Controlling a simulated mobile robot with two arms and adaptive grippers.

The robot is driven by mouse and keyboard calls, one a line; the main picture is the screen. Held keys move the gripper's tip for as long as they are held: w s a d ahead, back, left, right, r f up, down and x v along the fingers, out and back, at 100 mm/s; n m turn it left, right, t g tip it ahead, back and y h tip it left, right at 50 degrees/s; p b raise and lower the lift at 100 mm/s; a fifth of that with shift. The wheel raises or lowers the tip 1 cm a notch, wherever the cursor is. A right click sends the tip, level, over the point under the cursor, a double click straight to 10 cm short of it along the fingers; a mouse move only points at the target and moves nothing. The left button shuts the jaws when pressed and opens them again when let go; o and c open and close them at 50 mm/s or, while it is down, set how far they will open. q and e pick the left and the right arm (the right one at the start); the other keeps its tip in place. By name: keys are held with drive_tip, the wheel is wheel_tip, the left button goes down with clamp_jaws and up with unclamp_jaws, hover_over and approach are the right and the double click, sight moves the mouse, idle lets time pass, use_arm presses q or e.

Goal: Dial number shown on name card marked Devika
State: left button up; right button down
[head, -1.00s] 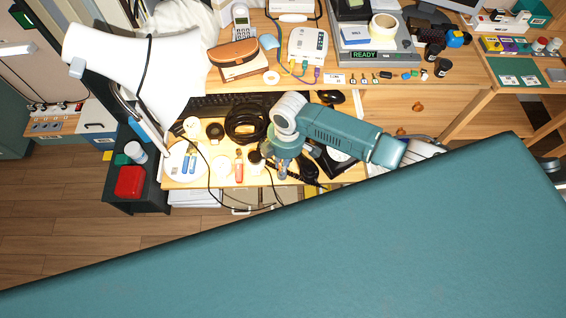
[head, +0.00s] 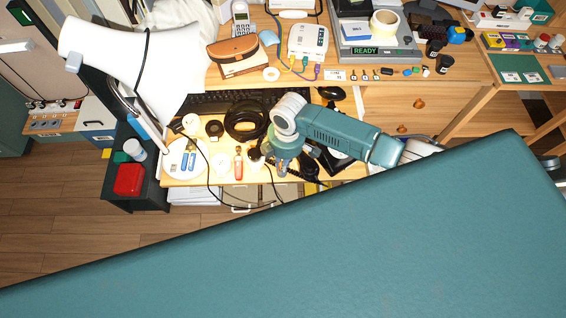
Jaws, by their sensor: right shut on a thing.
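A black object with a coiled cord (head: 332,160), which looks like part of a phone, lies on the lower desk, partly hidden by my right arm. My right gripper (head: 284,168) points down at the desk's front part, beside this black object and its cord. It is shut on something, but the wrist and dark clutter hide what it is. A white cordless handset (head: 240,14) stands at the back of the upper desk. No name marked Devika is readable. My left gripper is not in view.
A white lamp (head: 128,62) leans over the left side. A black cable coil (head: 245,120), a keyboard (head: 205,102) and a white plate (head: 183,160) crowd the lower desk. A large teal surface fills the foreground.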

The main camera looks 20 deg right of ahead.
drive_tip(key=c, duration=1.6)
unclamp_jaws()
drive_tip(key=shift+c, duration=0.2)
wheel_tip(320, 180, up, 12)
drive_tip(key=shift+d, duration=0.4)
drive_tip(key=shift+a, duration=0.1)
